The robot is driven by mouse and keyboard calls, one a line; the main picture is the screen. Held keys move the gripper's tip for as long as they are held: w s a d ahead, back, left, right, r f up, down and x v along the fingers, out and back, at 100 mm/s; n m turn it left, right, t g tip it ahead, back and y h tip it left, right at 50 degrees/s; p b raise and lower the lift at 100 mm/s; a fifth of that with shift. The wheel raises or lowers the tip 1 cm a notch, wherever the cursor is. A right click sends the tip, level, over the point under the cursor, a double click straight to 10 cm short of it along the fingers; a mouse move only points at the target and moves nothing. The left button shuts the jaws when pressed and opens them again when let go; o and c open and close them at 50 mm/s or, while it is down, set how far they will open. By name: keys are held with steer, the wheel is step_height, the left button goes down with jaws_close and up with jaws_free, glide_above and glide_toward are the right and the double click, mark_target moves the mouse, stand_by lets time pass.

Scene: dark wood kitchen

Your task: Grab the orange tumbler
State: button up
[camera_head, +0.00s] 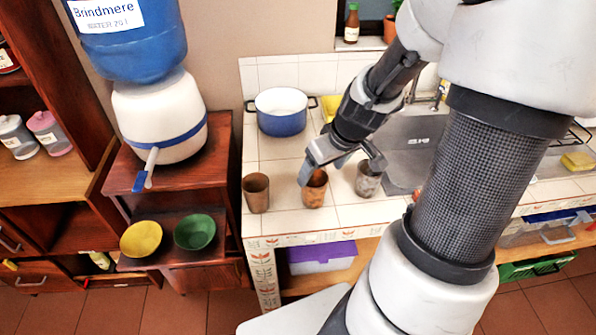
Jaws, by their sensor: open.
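The orange tumbler (315,190) stands upright on the white tiled counter (290,223), in the middle of a row of three tumblers. A brown tumbler (256,193) stands to its left and a grey tumbler (368,179) to its right. My gripper (341,178) is open and empty, reaching down over the row. One finger overlaps the top left of the orange tumbler and the other overlaps the grey tumbler's rim. I cannot tell whether either finger touches a tumbler. Part of the orange tumbler's rim is hidden by the finger.
A blue pot (281,112) stands on the counter behind the tumblers, with a yellow item (331,106) beside it. The sink (411,152) is to the right, partly behind my arm. A water dispenser (160,120) stands on a wooden cabinet at left. The counter's front edge lies close before the tumblers.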

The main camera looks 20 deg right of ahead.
mark_target(314, 179)
steer(key=x, duration=0.2)
steer(key=b+x, duration=0.1)
steer(key=x, duration=0.3)
steer(key=shift+a, duration=0.3)
steer(key=shift+r, duration=0.15)
steer(key=c, duration=1.4)
